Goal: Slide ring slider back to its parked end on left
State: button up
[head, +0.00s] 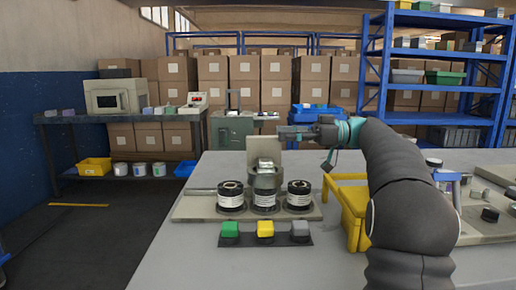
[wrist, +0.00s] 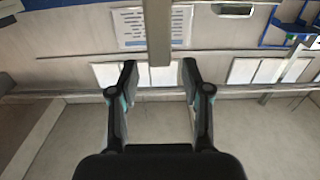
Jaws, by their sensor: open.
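The wrapper unit (head: 185,211) is a flat beige plate on the grey table, with a plain upright panel (head: 264,148) at its back. Three dark rolls with white bands stand in a row on it: left (head: 231,196), middle (head: 264,200) and right (head: 298,196). A silvery metal part (head: 265,178) sits above the middle roll; I cannot tell whether it is the ring slider. A thin rod (head: 201,190) runs at the plate's left. My gripper (head: 281,133) points left, above and behind the unit. In the wrist view my gripper (wrist: 157,75) is open and empty.
A strip with green (head: 230,229), yellow (head: 265,228) and grey (head: 299,228) buttons lies in front of the unit. A yellow bin (head: 350,210) stands to its right, beside my arm. The table's left front is clear.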

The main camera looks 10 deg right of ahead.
aim_at(257, 139)
jog(key=a, duration=0.2)
jog(key=w+a+f, duration=0.1)
jog(key=a, duration=0.4)
jog(key=shift+w+a+f, duration=0.15)
jog(key=shift+w+f, duration=0.05)
grip_shut()
